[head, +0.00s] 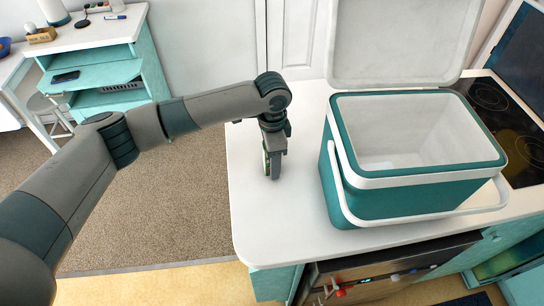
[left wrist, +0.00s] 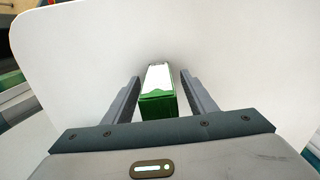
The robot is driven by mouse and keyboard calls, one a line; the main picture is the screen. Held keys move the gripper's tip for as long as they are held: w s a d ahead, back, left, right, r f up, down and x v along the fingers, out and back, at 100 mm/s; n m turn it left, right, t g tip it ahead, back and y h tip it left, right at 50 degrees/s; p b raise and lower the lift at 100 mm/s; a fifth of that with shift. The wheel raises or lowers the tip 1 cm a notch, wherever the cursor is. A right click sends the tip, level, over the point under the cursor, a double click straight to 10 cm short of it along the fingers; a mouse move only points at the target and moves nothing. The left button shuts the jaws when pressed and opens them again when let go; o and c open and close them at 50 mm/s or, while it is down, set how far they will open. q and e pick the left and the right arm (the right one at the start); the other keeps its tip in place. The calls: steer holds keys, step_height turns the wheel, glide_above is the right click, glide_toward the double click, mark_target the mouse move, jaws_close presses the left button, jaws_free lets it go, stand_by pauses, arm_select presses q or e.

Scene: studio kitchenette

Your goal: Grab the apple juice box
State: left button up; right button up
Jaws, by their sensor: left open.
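A green box with a white face, which looks like the apple juice box (left wrist: 157,92), stands on the white counter in the left wrist view. It is between the two fingers of my left gripper (left wrist: 159,78), with a narrow gap on each side. The gripper is open. In the head view, my left gripper (head: 272,163) points down at the counter, left of the cooler. There it hides nearly all of the box, and only a sliver of green shows. My right gripper is not in view.
A teal cooler (head: 348,185) with its lid raised stands on the white counter (head: 290,222) to the right; its visible inside is empty. A cooktop (head: 500,110) is beyond it. Free counter lies in front of and left of my gripper. A teal desk (head: 90,35) stands far left.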

arm_select(q)
steer(key=c, duration=1.3)
steer(key=shift+r, duration=0.15)
step_height(320, 180, up, 9)
steer(key=b, duration=0.3)
steer(key=shift+w, duration=0.1)
steer(key=shift+r, duration=0.4)
